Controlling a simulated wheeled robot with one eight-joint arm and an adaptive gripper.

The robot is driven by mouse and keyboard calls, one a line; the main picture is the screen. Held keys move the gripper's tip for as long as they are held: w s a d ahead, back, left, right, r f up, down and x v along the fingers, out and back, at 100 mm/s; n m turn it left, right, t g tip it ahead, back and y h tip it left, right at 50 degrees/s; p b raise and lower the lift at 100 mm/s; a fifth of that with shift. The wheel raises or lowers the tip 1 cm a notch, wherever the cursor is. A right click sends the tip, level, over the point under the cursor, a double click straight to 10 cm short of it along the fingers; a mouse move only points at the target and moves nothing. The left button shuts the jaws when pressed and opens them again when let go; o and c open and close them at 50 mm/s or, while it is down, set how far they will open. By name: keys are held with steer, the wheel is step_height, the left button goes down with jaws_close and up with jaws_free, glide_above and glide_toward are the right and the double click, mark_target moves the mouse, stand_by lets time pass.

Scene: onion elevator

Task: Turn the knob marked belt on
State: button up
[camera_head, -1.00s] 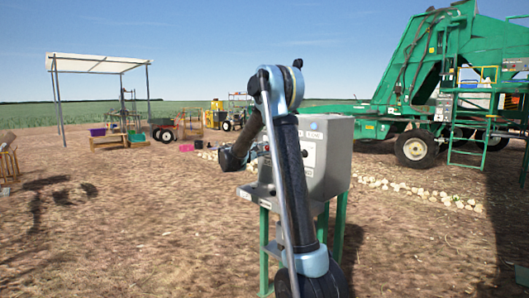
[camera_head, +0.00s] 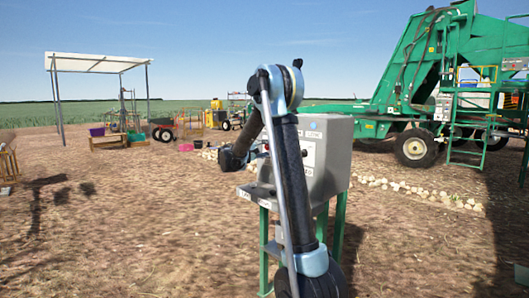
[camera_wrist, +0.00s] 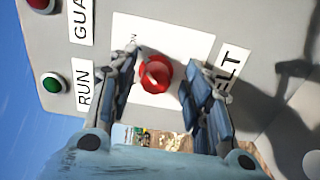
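A red knob (camera_wrist: 156,73) sits on a white plate (camera_wrist: 190,42) on the grey control box in the wrist view. A label ending in "ELT" (camera_wrist: 231,70) is beside the plate, its first letter hidden by a finger. Small text on the plate seems to read "ON". My gripper (camera_wrist: 164,70) is open, with one finger on each side of the knob and small gaps visible. Whether a finger touches it I cannot tell. In the head view the control box (camera_head: 333,165) stands on green legs; my arm covers its left part and the knob is not clear there.
A green button (camera_wrist: 52,82) labelled "RUN" and a red light or button (camera_wrist: 40,3) lie left of the knob. A large green machine (camera_head: 425,75) stands at the back right. A row of pale onions (camera_head: 410,188) lies behind the box. Open ground (camera_head: 120,235) is at left.

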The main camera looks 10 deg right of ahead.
steer(key=v, duration=1.2)
steer(key=shift+w, duration=0.1)
